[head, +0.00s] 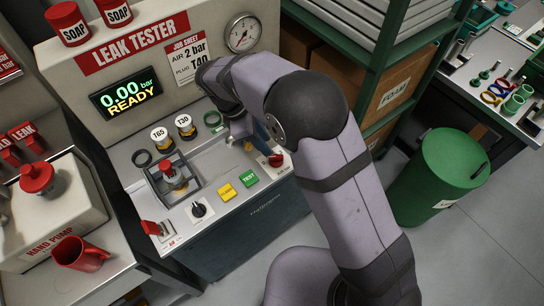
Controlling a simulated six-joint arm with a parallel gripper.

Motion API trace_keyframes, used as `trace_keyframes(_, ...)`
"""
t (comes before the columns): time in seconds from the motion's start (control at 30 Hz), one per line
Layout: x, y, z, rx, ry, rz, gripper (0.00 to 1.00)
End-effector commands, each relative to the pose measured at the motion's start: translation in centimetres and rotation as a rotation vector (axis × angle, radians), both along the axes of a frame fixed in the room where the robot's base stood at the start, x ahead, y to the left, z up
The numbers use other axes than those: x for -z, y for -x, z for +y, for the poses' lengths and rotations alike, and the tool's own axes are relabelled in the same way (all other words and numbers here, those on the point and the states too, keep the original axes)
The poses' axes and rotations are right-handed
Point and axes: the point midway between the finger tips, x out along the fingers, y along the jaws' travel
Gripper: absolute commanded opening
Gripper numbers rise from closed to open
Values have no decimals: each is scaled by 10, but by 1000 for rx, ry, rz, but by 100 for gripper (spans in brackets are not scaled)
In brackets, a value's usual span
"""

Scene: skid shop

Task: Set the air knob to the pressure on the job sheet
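The job sheet (189,61) on the leak tester (110,75) reads "AIR 2 bar" and "PLUG T40". The lit display (127,95) reads "0.00 bar READY". A round dial gauge (242,34) is above right; its reading is too small to tell. A red-topped knob (276,160) sits at the panel's right end, and a black knob (199,210) with a white pointer is at the front. Their labels are unreadable, so I cannot tell which is the air knob. My gripper (252,140) is low over the panel's right side, near the red-topped knob; my arm partly hides its fingers.
Yellow (227,193) and green TEST (250,178) buttons lie between the knobs. Plugs T65 (163,138) and T30 (185,125) stand behind the clamp fixture (172,180). A red lever (152,228) is front left. A shelf with boxes (395,93) and a green bin (435,180) stand right.

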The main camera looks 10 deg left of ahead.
Motion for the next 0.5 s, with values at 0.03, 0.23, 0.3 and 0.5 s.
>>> trace_keyframes(0.03,2,0,3,-15,4,1,29)
trace_keyframes(0.23,3,-1,3,-23,7,3,29)
trace_keyframes(0.3,7,-1,2,-22,8,3,29)
trace_keyframes(0.5,27,-3,-7,-19,8,5,29)
